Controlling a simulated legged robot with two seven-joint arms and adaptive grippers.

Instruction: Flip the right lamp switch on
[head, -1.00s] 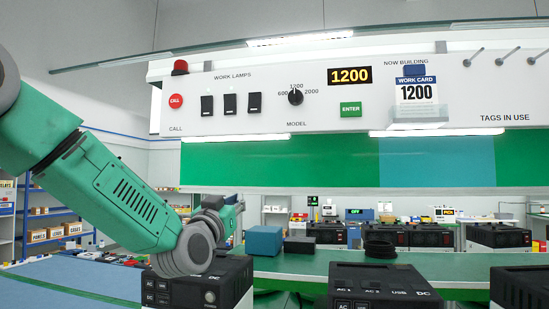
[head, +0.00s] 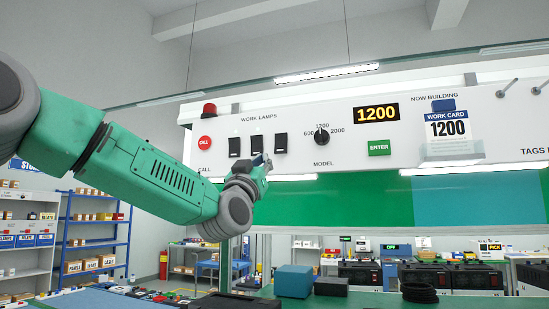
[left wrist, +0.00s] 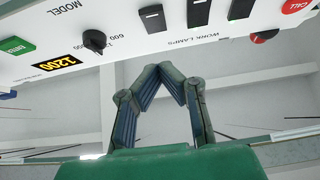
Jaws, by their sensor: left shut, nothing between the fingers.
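The right lamp switch (head: 281,143) is a black rocker on the white panel, the rightmost of three under WORK LAMPS. The middle switch (head: 257,144) and left switch (head: 234,147) stand beside it. Whether the right one is on or off I cannot tell. My left gripper (head: 264,161) is just below the middle and right switches, its fingers small and partly hidden. In the upside-down left wrist view, the right switch (left wrist: 152,18) is at the top, left of the middle one. There my left gripper (left wrist: 172,70) is shut and empty, with its tips short of the panel. My right gripper is out of view.
The model dial (head: 321,136), green ENTER button (head: 379,148) and red CALL button (head: 204,142) share the panel. A glowing lamp strip (head: 290,178) runs under it. A blue box (head: 293,281) and dark items stand on the bench below.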

